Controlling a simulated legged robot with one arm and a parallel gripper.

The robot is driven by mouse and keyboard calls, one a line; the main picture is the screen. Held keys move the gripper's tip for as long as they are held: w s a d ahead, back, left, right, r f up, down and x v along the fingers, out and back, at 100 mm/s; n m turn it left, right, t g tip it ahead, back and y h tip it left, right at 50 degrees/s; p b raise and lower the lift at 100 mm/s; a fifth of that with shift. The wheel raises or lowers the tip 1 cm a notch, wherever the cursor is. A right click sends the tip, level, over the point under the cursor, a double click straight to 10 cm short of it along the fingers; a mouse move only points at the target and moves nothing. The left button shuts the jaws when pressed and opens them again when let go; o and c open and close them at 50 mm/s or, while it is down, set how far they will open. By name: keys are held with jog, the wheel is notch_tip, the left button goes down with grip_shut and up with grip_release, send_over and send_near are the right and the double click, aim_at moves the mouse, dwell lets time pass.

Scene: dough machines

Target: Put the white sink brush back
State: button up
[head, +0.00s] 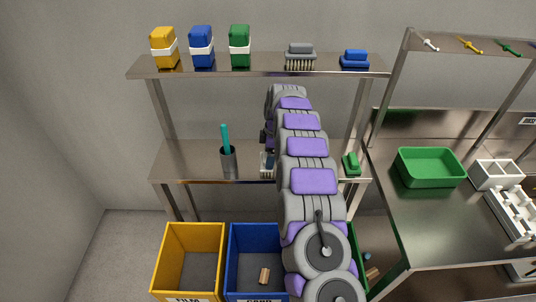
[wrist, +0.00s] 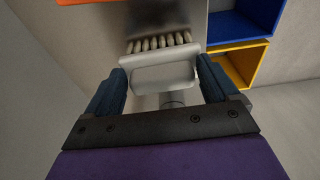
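The white sink brush (wrist: 163,74) lies between the two fingers of my gripper (wrist: 162,80) in the wrist view, with its pale bristles pointing away from the gripper. Both fingertips sit against its sides, so the gripper looks shut on it. In the head view, the brush (head: 267,165) shows bristles down at the lower shelf (head: 190,160), left of my arm. I cannot tell whether it touches that shelf. My arm hides much of the gripper there. The upper shelf (head: 220,70) carries a grey brush (head: 300,56) and a blue brush (head: 355,59).
Yellow (head: 165,37), blue (head: 202,45) and green (head: 240,45) containers stand on the upper shelf. Yellow (head: 172,232) and blue (head: 241,240) bins stand below. A green tub (head: 430,166) is at right.

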jog(key=shift+o, duration=0.9)
jog(key=shift+d, duration=0.15)
jog(key=shift+a, duration=0.6)
jog(key=shift+a+r, duration=0.15)
jog(key=shift+a, duration=0.1)
notch_tip(320, 180, up, 11)
jog(key=d+p, duration=0.2)
jog(key=p, duration=0.1)
jog(key=s+d+r+m, duration=0.3)
jog(key=s+r+m, duration=0.1)
jog(key=s+r, duration=0.55)
jog(key=s+d+r+m, duration=0.1)
jog(key=s+d+m, duration=0.15)
jog(key=s, duration=0.65)
jog(key=s+d+r+m+g, duration=0.1)
jog(key=s+d+r+m, duration=0.15)
jog(key=s, duration=0.65)
jog(key=s+d+r+m, duration=0.1)
jog(key=s+m, duration=0.2)
jog(key=s, duration=0.6)
jog(key=s+d+f+m, duration=0.1)
jog(key=s+f+m, duration=0.1)
jog(key=s, duration=0.6)
jog(key=s+d+f+m+h, duration=0.1)
jog(key=s+m, duration=0.3)
jog(key=s, duration=0.5)
jog(key=shift+s+d+f+g, duration=0.25)
jog(key=shift+d+f+g, duration=0.15)
jog(key=shift+d+f, duration=0.4)
